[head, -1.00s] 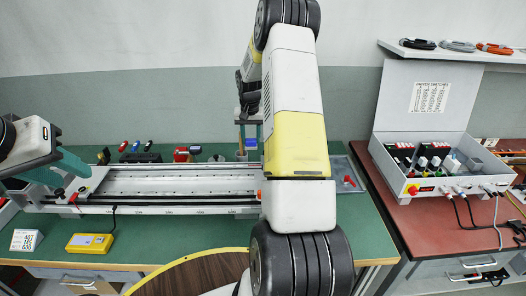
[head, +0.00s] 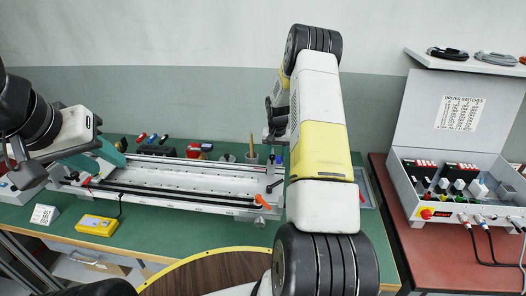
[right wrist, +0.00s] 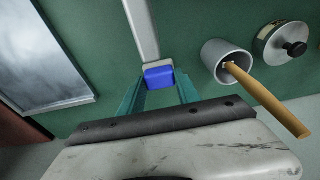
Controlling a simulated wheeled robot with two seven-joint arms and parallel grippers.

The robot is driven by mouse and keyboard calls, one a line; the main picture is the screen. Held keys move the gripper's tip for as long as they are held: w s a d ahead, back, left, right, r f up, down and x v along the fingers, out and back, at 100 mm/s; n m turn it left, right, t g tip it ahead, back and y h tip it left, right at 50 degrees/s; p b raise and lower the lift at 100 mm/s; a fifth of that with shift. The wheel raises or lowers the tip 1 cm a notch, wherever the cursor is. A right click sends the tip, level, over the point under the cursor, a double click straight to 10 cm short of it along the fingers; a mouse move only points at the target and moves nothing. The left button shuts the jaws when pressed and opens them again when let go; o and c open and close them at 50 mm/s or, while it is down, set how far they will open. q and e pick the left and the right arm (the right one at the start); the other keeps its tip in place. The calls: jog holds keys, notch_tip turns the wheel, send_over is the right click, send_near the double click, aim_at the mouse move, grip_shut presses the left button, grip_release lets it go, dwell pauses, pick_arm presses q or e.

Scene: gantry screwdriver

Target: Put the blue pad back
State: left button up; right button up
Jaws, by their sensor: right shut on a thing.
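The blue pad (right wrist: 158,77) shows in the right wrist view between the teal fingers of my right gripper (right wrist: 158,88), at the end of a pale grey bar. The gripper is shut on it. In the head view my right arm covers much of this area and the pad cannot be made out clearly. My left gripper (head: 92,163), with a white body and teal fingers, is over the left end of the long rail fixture (head: 170,178). Whether its fingers are open or shut is unclear.
A grey cup (right wrist: 222,58) with a wooden-handled tool and a round black-knobbed container (right wrist: 283,45) stand beside my right gripper. A yellow box (head: 97,225) lies in front of the rail. An open switch case (head: 455,190) stands on the red bench at right.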

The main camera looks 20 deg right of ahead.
jog(key=shift+f, duration=1.45)
jog(key=shift+f, duration=0.1)
jog(key=o, duration=1.3)
